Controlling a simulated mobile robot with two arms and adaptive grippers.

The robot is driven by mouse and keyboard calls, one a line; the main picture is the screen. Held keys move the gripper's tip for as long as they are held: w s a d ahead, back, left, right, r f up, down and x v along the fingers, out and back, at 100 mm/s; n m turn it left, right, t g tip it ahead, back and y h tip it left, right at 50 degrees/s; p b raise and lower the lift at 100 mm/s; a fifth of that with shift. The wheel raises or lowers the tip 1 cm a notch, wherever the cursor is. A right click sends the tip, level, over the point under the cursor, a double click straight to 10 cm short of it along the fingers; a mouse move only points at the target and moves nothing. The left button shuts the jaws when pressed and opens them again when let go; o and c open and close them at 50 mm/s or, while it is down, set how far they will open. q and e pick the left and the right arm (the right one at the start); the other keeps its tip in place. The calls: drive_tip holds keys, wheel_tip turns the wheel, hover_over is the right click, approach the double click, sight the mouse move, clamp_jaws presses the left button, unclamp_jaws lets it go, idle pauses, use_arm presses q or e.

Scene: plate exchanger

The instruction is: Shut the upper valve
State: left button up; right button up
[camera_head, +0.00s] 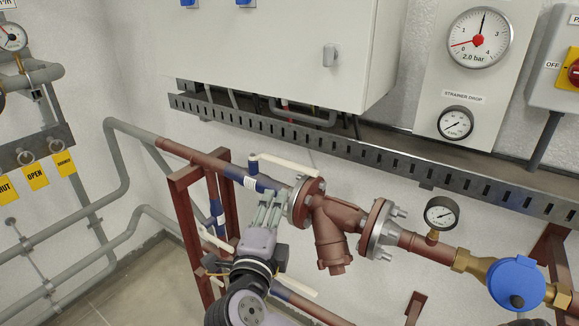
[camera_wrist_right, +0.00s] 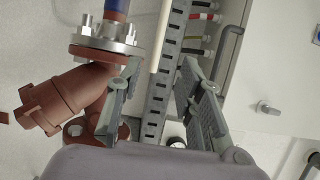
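The upper valve (camera_head: 256,183) sits on the upper red-brown pipe, with a blue band beside it. Its long cream lever (camera_head: 285,164) runs roughly along the pipe toward the flanged strainer. My right gripper (camera_head: 271,202) is just below and in front of this pipe, its fingers pointing up toward the lever. In the right wrist view the gripper (camera_wrist_right: 159,72) has its fingers spread. The cream lever (camera_wrist_right: 160,35) shows in line with the gap between them, with no visible contact. My left gripper is in neither view.
The flanged strainer (camera_head: 335,222) stands close right of my gripper. Lower cream levers (camera_head: 297,285) and (camera_head: 217,239) flank my right wrist. A slotted cable tray (camera_head: 350,145) runs behind, below a grey cabinet (camera_head: 290,50). A small gauge (camera_head: 441,212) stands farther right.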

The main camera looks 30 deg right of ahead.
sight(290, 168)
drive_tip(key=p+x, duration=0.2)
drive_tip(key=x, duration=1.3)
drive_tip(key=shift+w+d+p, duration=0.3)
drive_tip(key=shift+w+d, duration=0.1)
drive_tip(key=shift+c, duration=0.5)
drive_tip(key=shift+f, duration=0.1)
clamp_jaws()
